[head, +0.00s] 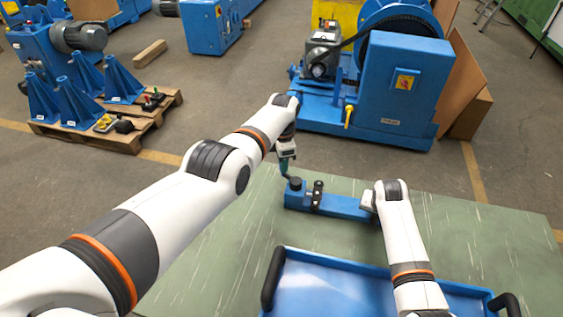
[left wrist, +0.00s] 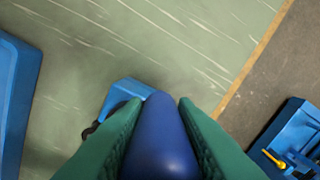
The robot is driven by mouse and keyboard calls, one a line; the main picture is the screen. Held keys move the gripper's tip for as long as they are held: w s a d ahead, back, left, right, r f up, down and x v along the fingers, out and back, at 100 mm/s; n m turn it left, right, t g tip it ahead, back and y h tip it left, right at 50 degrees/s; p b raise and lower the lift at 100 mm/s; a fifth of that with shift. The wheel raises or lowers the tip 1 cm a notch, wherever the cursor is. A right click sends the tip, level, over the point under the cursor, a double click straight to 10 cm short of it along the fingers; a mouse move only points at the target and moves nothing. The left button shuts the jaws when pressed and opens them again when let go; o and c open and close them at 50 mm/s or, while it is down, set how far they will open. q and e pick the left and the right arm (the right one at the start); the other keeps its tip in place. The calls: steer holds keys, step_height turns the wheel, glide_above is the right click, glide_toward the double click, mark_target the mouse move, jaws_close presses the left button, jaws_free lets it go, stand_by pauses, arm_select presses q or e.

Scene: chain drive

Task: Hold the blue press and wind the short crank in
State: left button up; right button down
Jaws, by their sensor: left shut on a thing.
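The blue press (head: 338,206) is a long, low blue body with black fittings, lying on the green table. Part of its blue body (left wrist: 128,90) shows in the left wrist view. My left gripper (head: 286,170) is at the press's left end, pointing down. In the left wrist view its green fingers (left wrist: 160,140) are shut on a dark blue rounded handle (left wrist: 160,135), apparently the short crank's grip. The crank's arm is hidden there. My right gripper (head: 368,201) is at the press's right end; its fingers are not clear.
A blue tray (head: 335,262) with black handles lies at the table's front. The green table (head: 470,225) is clear to the right. A large blue chain-drive machine (head: 400,95) stands beyond the table. A pallet (head: 95,130) with blue brackets stands on the floor at left.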

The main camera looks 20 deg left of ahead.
arm_select(q)
steer(key=shift+d, duration=0.2)
stand_by(0.3)
steer(key=o, duration=1)
steer(key=shift+r, duration=0.1)
steer(key=shift+w+r, duration=0.15)
steer(key=shift+r, duration=0.65)
step_height(320, 180, up, 10)
steer(key=shift+r, duration=0.15)
